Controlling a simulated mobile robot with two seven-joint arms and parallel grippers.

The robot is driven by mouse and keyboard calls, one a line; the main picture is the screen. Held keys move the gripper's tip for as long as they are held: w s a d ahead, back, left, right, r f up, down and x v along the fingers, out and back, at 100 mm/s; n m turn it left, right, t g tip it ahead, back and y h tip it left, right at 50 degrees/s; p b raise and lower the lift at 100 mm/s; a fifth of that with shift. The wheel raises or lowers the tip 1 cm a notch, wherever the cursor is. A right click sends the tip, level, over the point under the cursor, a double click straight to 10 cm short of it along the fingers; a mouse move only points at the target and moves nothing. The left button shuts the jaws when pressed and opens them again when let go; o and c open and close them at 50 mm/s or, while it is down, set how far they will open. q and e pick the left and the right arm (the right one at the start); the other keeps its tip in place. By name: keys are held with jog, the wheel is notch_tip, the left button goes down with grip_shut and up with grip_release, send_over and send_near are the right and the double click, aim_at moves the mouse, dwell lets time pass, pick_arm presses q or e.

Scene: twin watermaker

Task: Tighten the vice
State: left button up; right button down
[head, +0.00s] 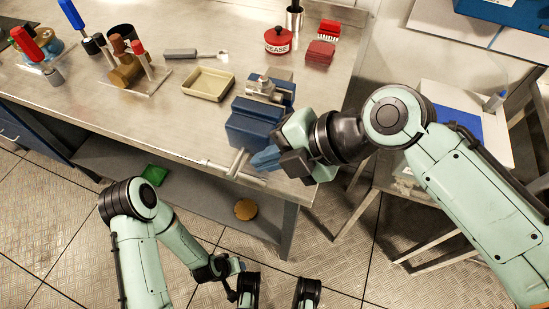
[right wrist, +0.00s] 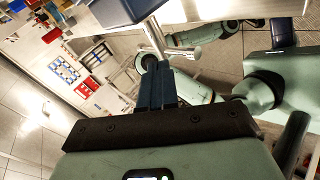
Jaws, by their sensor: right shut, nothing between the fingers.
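The blue vice (head: 250,127) stands at the front right edge of the steel workbench. A grey metal fitting (head: 266,86) sits at its upper end; I cannot tell how tightly it is gripped. The vice's metal bar handle (head: 236,163) sticks out at the front, and part of it also shows in the right wrist view (right wrist: 153,37). My right gripper (head: 262,158) is shut and empty, its blue fingers just right of the handle. The right wrist view shows its fingers (right wrist: 156,86) together, close to the handle. My left gripper (head: 238,266) is low, away from the bench, its fingers unclear.
A beige tray (head: 208,84) and a spanner (head: 195,53) lie left of the vice. A red grease tin (head: 278,40) and a red block (head: 320,53) stand behind it. Tools on stands fill the left. A side table (head: 470,115) is at right.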

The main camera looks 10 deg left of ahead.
pick_arm(q)
jog(key=shift+s+d+r, duration=0.15)
jog(key=shift+d, duration=0.15)
pick_arm(e)
jog(key=s+d+r, duration=0.1)
jog(key=d+r, duration=0.2)
jog(key=d, duration=0.6)
jog(key=shift+s+d+r, duration=0.15)
jog(key=shift+d+r, duration=0.1)
jog(key=shift+r, duration=0.1)
pick_arm(q)
jog(key=shift+d, duration=0.1)
